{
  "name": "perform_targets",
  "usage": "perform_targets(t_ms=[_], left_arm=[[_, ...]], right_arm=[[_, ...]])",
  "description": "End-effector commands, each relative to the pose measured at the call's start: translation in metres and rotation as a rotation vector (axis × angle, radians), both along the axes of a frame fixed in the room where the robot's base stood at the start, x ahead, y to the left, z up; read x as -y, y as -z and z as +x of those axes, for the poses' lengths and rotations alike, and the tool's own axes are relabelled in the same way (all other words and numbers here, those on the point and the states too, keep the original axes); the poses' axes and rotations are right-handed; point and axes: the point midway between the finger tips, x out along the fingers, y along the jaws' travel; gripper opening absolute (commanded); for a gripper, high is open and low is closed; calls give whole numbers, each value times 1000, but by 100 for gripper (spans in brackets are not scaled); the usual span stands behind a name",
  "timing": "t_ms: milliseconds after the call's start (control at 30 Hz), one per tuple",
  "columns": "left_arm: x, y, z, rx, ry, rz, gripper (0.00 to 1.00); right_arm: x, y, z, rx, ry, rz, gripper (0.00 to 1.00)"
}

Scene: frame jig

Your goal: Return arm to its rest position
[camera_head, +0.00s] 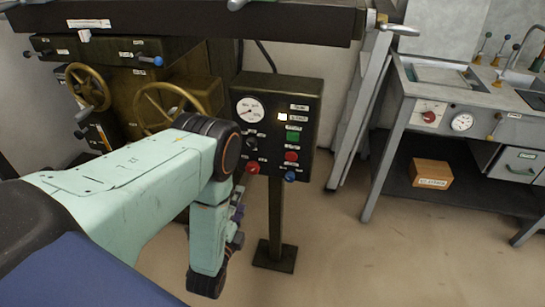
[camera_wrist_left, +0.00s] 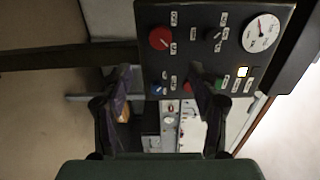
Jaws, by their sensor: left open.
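My left arm (camera_head: 130,175) comes in from the left, bends at a dark elbow joint and hangs down in front of the control panel. My left gripper (camera_head: 238,212) is partly hidden behind the forearm in the head view. In the wrist view the left gripper (camera_wrist_left: 161,75) has its two dark fingers spread apart, with nothing held between them. The control panel (camera_head: 267,92) stands on a post, with a gauge, a lit indicator, buttons and knobs. It also fills the top of the wrist view (camera_wrist_left: 197,55), turned on its side, beyond the fingertips. My right gripper is not visible.
A dark machine with brass handwheels (camera_head: 170,107) stands behind the arm at left. A grey workbench (camera_head: 385,150) is at right, with a cardboard box (camera_head: 431,173) on its lower shelf. The floor (camera_head: 400,260) at lower right is clear.

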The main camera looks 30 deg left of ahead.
Motion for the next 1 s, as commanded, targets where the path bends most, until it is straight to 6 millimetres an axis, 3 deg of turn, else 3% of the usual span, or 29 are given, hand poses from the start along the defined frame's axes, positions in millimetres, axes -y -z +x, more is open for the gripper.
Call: perform_targets(t_ms=[267, 367, 433, 600, 733, 867, 1000], left_arm=[[0, 5, 0, -4, -2, -80, 61], [0, 27, -6, -71, -20, -256, 61], [3, 52, -22, -165, -58, -422, 61], [22, 106, -84, -428, -235, -819, 61], [45, 125, -144, -624, -451, -1081, 61], [70, 121, -217, -808, -746, -1280, 61], [93, 87, -289, -965, -1059, -1362, 61]], right_arm=[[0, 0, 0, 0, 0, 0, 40], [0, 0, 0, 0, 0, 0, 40], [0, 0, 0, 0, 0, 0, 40], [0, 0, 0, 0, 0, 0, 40], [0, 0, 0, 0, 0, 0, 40], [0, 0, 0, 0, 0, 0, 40], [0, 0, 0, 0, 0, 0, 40]])
